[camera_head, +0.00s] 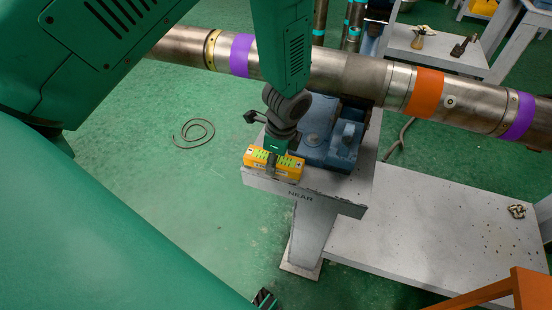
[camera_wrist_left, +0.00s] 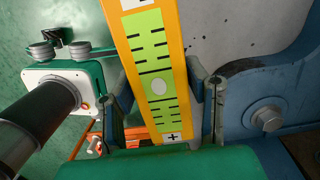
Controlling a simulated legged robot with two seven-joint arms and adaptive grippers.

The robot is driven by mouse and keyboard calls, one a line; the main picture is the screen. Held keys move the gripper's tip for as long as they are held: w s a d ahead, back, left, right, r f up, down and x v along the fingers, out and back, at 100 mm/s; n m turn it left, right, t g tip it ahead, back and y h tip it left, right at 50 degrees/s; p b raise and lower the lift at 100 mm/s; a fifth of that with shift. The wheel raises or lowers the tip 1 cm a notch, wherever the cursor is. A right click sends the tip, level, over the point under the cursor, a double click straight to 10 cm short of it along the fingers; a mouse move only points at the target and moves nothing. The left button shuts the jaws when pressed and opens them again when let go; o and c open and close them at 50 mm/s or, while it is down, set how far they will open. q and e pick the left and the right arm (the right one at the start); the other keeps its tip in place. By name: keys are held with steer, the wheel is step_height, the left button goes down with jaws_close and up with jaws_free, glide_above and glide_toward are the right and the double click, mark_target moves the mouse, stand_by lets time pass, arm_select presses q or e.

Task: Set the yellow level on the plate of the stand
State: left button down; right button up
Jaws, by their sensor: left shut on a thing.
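The yellow level (camera_head: 262,169), with a green marked face, is at the left end of the grey stand plate (camera_head: 325,198) lettered NEAR. My left gripper (camera_head: 271,164) is above it, with its fingers shut on its two sides. In the left wrist view the level (camera_wrist_left: 158,85) runs lengthwise between the two fingers of my left gripper (camera_wrist_left: 165,100). The level looks low over the plate's left edge; I cannot tell whether it touches the plate. My right gripper is not in view.
A blue vise (camera_head: 325,140) stands on the plate right behind the level. A long steel pipe (camera_head: 345,72) with purple and orange bands crosses above it. A lower grey bench (camera_head: 440,235) extends to the right. A cable (camera_head: 193,132) lies on the green floor.

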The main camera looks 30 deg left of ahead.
arm_select(q)
steer(key=shift+f, duration=0.3)
stand_by(0.5)
steer(key=c, duration=0.8)
jaws_free()
steer(key=shift+r, duration=0.1)
steer(key=shift+r+p, duration=3.3)
steer(key=shift+r, duration=0.15)
